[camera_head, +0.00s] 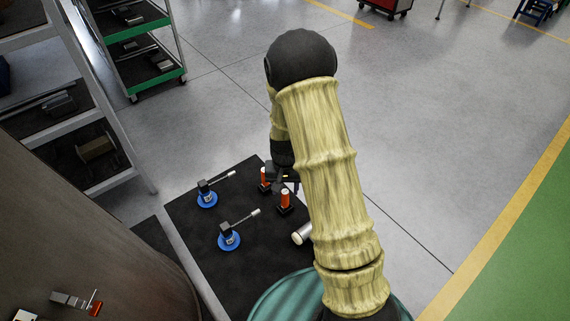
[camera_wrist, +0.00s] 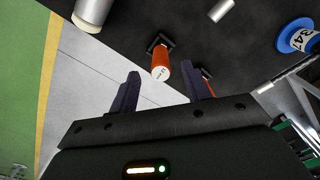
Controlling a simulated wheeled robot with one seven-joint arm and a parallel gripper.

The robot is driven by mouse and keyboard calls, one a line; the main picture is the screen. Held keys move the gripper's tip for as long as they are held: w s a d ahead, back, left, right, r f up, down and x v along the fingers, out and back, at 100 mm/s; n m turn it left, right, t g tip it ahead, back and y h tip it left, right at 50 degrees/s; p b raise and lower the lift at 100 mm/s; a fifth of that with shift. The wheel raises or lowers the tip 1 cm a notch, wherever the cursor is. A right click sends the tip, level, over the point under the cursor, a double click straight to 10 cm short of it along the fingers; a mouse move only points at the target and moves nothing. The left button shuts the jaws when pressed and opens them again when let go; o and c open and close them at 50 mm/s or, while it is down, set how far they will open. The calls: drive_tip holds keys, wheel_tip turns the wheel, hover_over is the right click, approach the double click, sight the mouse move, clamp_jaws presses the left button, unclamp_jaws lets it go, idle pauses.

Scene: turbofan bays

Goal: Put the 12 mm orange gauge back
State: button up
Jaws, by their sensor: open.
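Two orange cylindrical gauges stand in small black square holders on a dark tabletop: a nearer one (camera_head: 285,197) and a farther one (camera_head: 264,176). I cannot read a size on either. My gripper (camera_head: 285,177) is open beside them, partly hidden by my arm. In the wrist view my open gripper (camera_wrist: 160,70) has two dark fingers spread, and one orange gauge (camera_wrist: 161,64) shows between and beyond their tips, with small print on its side. Another orange piece (camera_wrist: 207,87) is mostly hidden behind the right finger. Nothing is visibly held.
Two blue round bases with dark blocks and rods (camera_head: 207,197) (camera_head: 228,240) stand left on the dark tabletop (camera_head: 255,275). A pale cylinder (camera_head: 302,234) lies near my arm. Shelving (camera_head: 75,105) stands left; a green-edged rack (camera_head: 135,50) is behind. Open floor (camera_head: 440,150) lies right.

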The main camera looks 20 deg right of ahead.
wheel_tip(320, 180, up, 12)
drive_tip(key=b, duration=0.1)
drive_tip(key=shift+r+b, duration=0.15)
drive_tip(key=shift+b, duration=0.25)
idle(0.4)
drive_tip(key=s+r+n+t, duration=0.1)
drive_tip(key=s, duration=0.6)
drive_tip(key=s+r+n+t, duration=0.1)
drive_tip(key=s+r+n, duration=0.1)
drive_tip(key=s, duration=0.5)
drive_tip(key=shift+r+t, duration=0.25)
drive_tip(key=shift+t, duration=0.05)
drive_tip(key=shift+s, duration=0.1)
